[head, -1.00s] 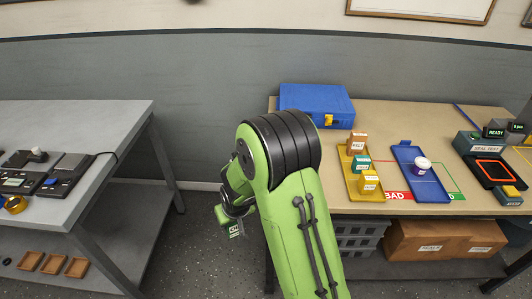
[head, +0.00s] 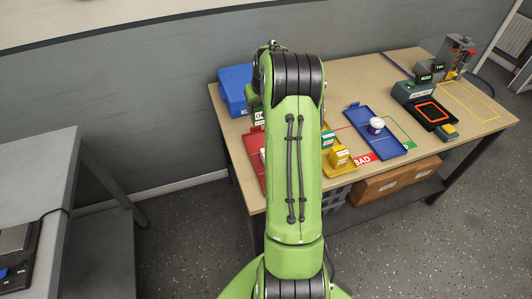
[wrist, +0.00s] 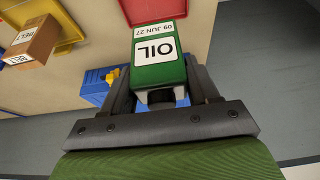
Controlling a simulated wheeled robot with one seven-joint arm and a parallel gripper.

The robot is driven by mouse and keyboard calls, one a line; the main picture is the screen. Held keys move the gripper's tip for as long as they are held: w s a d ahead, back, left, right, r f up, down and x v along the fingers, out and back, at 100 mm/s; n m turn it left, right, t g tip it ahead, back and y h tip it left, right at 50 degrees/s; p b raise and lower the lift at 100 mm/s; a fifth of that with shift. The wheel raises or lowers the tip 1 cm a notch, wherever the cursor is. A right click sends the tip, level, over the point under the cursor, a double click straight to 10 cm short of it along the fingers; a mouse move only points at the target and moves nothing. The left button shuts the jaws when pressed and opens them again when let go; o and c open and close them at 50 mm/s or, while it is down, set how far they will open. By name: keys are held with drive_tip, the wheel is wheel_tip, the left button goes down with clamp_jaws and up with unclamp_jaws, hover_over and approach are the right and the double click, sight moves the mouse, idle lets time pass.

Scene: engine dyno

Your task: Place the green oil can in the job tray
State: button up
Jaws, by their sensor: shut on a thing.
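The green oil can (wrist: 158,72) fills the middle of the wrist view, with a white label reading OIL and a date. My gripper (wrist: 162,82) is shut on it, one finger on each side. In the head view the can's label (head: 259,117) shows just left of my arm, and the fingers are hidden. The can is over the workbench's left part, near the red tray (head: 252,145). In the wrist view the red tray (wrist: 150,9) lies beyond the can. I cannot tell which tray is the job tray; none shows a readable name.
A blue case (head: 233,90) stands behind the can. A yellow tray (head: 343,167) holds several boxes, partly behind my arm. A tester (head: 425,98) stands farther right. A grey table (head: 45,190) is at left.

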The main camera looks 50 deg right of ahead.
sight(261, 125)
wheel_tip(261, 125, down, 10)
drive_tip(key=shift+f+b, duration=0.1)
drive_tip(key=shift+b, duration=0.85)
drive_tip(key=o, duration=1.3)
